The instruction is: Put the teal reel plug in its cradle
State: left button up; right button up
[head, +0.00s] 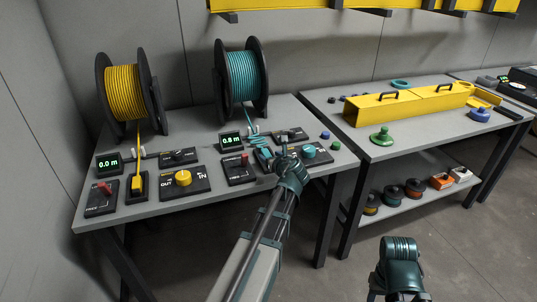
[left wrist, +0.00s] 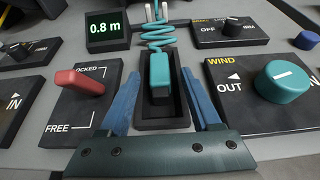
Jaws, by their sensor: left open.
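The teal reel plug (left wrist: 159,72) sits at its black cradle (left wrist: 178,120), its lower end inside the cradle's outline; whether it is fully seated I cannot tell. A coiled teal cord runs from it toward the teal reel (head: 243,76). My left gripper (left wrist: 160,78) is open, its blue fingers apart on either side of the plug, with gaps visible. In the head view my left gripper (head: 277,158) partly hides the plug and cradle. My right gripper (head: 400,262) is low at the right, away from the bench; its fingers do not show clearly.
A red lock lever (left wrist: 80,80) stands left of the cradle, and a teal wind knob (left wrist: 285,82) right of it. A display (left wrist: 107,27) reads 0.8 m. The yellow reel (head: 125,93) and its plug (head: 137,182) are at the left. A second table (head: 430,140) stands right.

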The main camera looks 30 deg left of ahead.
pick_arm(q)
jog(key=p+v, duration=0.3)
jog(key=v, duration=0.7)
jog(key=s+d+f+n+g+h, duration=0.3)
jog(key=s+d+n, duration=0.3)
jog(key=d, duration=0.3)
jog(key=s+d+f+n+g+h, duration=0.3)
jog(key=s+d+f+n, duration=0.3)
jog(key=d+n, duration=0.3)
jog(key=s+d+f+n+g+h, duration=0.3)
jog(key=s+d+n, duration=0.4)
jog(key=d, duration=0.3)
jog(key=shift+s+d+f, duration=0.3)
jog(key=shift+s+f, duration=0.25)
jog(key=shift+f, duration=0.1)
